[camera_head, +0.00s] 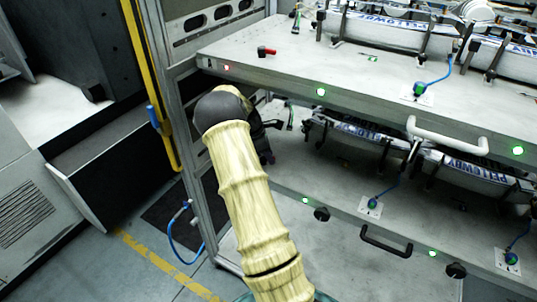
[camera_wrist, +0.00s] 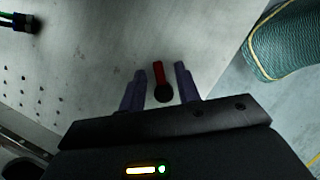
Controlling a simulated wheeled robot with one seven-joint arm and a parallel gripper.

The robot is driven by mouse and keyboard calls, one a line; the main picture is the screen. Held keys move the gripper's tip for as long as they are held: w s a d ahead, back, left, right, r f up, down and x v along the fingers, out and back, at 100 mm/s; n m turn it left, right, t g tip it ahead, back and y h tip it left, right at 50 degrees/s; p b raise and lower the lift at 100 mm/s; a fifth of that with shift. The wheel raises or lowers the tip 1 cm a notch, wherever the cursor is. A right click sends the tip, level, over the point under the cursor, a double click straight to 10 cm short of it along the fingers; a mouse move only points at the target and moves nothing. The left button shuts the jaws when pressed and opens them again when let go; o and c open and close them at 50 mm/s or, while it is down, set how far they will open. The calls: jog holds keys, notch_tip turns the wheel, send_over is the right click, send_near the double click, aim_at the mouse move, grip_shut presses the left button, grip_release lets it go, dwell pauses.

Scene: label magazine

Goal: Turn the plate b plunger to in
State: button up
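A plunger with a red stem and a round black knob (camera_wrist: 162,90) shows in the wrist view, on a pale grey plate (camera_wrist: 95,60). My gripper (camera_wrist: 161,76) is open, with one purple-grey finger on each side of the plunger. A gap shows on both sides, so the fingers do not seem to touch it. In the head view my gripper reaches in at the left end of the lower shelf, mostly hidden behind my arm. The plunger there is hidden. Another red and black plunger (camera_head: 266,52) sits on the upper plate (camera_head: 300,68). No readable letter shows which is plate b.
A white handle (camera_head: 447,135) and a black handle (camera_head: 386,242) stick out from the shelf fronts. Labelled magazines (camera_head: 385,30) and blue cables stand on the shelves. A rack post (camera_head: 190,150) is close left of my arm. A teal ribbed roll (camera_wrist: 295,38) is at the wrist view's upper right.

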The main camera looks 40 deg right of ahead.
grip_shut()
jog(key=shift+a+r+m+p, duration=0.1)
jog(key=shift+m+p, duration=0.2)
jog(key=shift+p, duration=0.35)
jog(key=shift+s+r+m+g+y+p, duration=0.1)
jog(key=shift+m+g+y+p, duration=0.2)
jog(key=shift+m+p, duration=0.65)
jog(key=shift+s+a+m+g+y+p, duration=0.15)
jog(key=shift+m+g+y+p, duration=0.15)
jog(key=shift+m+p, duration=0.6)
jog(key=shift+s+a+m+g+y+p, duration=0.15)
jog(key=shift+m+g+y+p, duration=0.15)
jog(key=shift+m+p, duration=0.6)
jog(key=shift+w+f+m+b, duration=0.1)
jog(key=shift+f+m+b, duration=0.1)
jog(key=shift+m+b, duration=0.15)
grip_release()
